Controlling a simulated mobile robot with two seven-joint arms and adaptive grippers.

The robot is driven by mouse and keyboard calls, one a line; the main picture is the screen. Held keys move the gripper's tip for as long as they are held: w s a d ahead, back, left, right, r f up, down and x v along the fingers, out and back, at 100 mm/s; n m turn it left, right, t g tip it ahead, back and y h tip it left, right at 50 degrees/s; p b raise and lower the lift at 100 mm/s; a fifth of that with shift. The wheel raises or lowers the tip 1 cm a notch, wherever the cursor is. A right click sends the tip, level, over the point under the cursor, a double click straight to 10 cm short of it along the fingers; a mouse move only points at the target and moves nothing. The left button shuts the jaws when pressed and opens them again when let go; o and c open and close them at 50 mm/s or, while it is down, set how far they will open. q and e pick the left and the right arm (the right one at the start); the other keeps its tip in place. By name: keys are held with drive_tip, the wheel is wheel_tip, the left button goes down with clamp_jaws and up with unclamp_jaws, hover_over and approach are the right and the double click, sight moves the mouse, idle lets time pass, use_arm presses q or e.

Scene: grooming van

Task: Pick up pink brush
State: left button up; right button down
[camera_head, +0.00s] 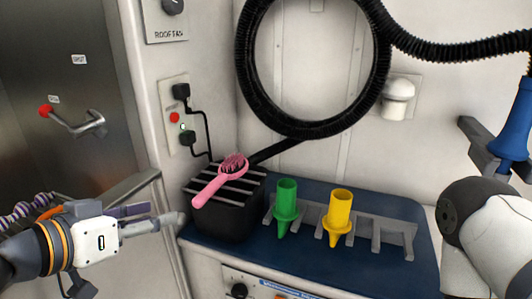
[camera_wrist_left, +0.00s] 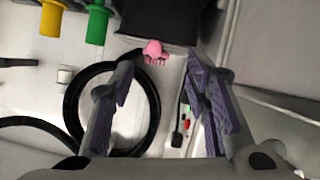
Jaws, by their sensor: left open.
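The pink brush (camera_head: 222,181) lies on top of a black box with a slatted top (camera_head: 232,222), its handle pointing toward the front left. Its bristled head is at the back right. In the left wrist view a small part of the pink brush (camera_wrist_left: 155,50) shows at the top, beyond the fingertips. My left gripper (camera_head: 152,219) is open and empty, to the left of the black box and lower than the brush, apart from it. Its two purple-padded fingers show spread in the left wrist view (camera_wrist_left: 162,88). My right gripper is out of view.
A green nozzle (camera_head: 286,205) and a yellow nozzle (camera_head: 339,213) stand in a grey rack on the blue counter (camera_head: 310,262). A black hose (camera_head: 246,75) loops on the wall behind. Plugs with black cables (camera_head: 187,138) are on the wall behind the box. A blue nozzle (camera_head: 516,120) is at right.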

sight(195, 199)
use_arm(q)
drive_tip(key=b+x, duration=0.1)
drive_tip(key=x, duration=0.1)
drive_tip(key=b+x, duration=0.1)
drive_tip(key=x, duration=0.2)
drive_tip(key=shift+w+d+r, duration=0.1)
drive_tip(key=shift+d+r, duration=0.05)
drive_tip(key=shift+d, duration=0.2)
drive_tip(key=x, duration=0.2)
drive_tip(key=b+x, duration=0.1)
drive_tip(key=x, duration=0.3)
drive_tip(key=shift+w+r+b, duration=0.25)
drive_tip(key=shift+r+b, duration=0.05)
drive_tip(key=shift+r, duration=0.05)
drive_tip(key=shift+d+r, duration=0.1)
drive_tip(key=shift+r, duration=0.1)
clamp_jaws()
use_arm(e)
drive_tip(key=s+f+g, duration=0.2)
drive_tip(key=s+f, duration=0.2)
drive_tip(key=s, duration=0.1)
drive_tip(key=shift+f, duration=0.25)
